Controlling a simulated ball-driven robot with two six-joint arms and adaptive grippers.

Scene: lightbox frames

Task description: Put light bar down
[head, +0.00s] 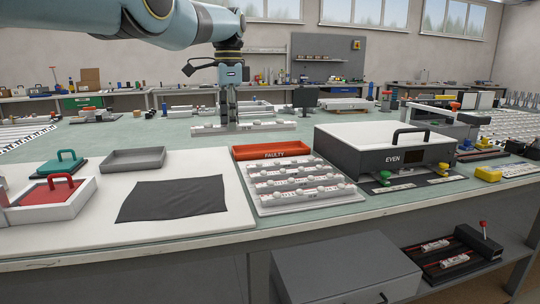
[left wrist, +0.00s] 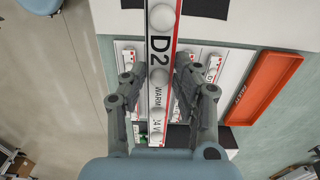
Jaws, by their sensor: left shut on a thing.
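My left gripper (head: 229,121) is shut on a light bar (head: 270,126), holding it roughly level above the bench behind the orange tray. In the left wrist view the held light bar (left wrist: 160,72) runs lengthwise between the fingers (left wrist: 160,105); it is white with red edge lines, round lenses and the print "D2 WARM 24V". A pale rack (head: 310,207) with several similar bars in rows stands at the bench's front. An orange tray (head: 272,151) marked "FAULTY" is behind the rack; it also shows in the left wrist view (left wrist: 265,88). My right gripper is not in view.
A box marked "EVEN" (head: 365,160) with a black handle stands right of the rack. A dark cloth (head: 172,199) lies on a white mat (head: 120,172) to the left, with a grey tray (head: 134,160) behind it. A red-lidded box (head: 50,197) is at far left.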

